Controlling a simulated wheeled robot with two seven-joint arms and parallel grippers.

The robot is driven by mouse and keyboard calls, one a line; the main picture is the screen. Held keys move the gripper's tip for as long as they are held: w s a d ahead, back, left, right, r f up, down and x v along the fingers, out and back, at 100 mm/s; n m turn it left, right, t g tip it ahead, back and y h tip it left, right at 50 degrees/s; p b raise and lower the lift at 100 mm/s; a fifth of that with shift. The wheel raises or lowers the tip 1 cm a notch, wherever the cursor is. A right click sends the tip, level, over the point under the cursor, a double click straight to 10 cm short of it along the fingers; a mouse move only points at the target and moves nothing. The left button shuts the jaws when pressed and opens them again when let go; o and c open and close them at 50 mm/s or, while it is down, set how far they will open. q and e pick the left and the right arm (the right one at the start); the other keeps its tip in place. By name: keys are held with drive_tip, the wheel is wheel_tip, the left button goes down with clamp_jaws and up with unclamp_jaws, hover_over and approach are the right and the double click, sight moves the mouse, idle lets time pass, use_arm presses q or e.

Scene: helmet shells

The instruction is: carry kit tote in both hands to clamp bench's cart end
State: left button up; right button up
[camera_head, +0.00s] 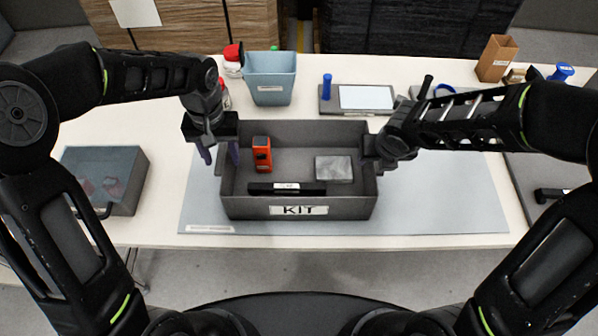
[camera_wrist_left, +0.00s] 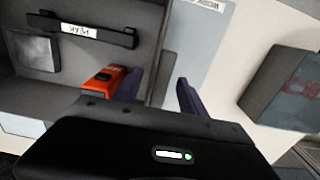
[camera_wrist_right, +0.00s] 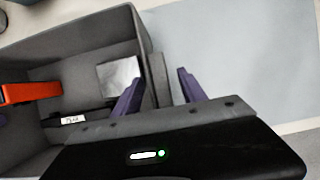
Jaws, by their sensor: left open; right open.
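The kit tote (camera_head: 345,208) is a grey open box with a KIT label, resting on a blue-grey mat on the table. It holds an orange device (camera_head: 262,155), a black bar (camera_head: 287,189) and a grey square piece (camera_head: 334,169). My left gripper (camera_head: 219,154) is open at the tote's left wall; in the left wrist view its purple fingers (camera_wrist_left: 158,92) stand either side of that wall. My right gripper (camera_head: 374,165) is open at the right wall; in the right wrist view its fingers (camera_wrist_right: 161,92) straddle that wall. Its fingertips are largely hidden in the head view.
A lidded grey box (camera_head: 103,180) stands left of the mat (camera_head: 440,200). Behind the tote are a blue bin (camera_head: 270,80), a red-and-white bottle (camera_head: 233,62) and a grey board (camera_head: 362,98). A brown holder (camera_head: 496,58) stands at back right. The mat's right part is clear.

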use_arm(q)
clamp_jaws()
use_arm(e)
clamp_jaws()
idle(1.3)
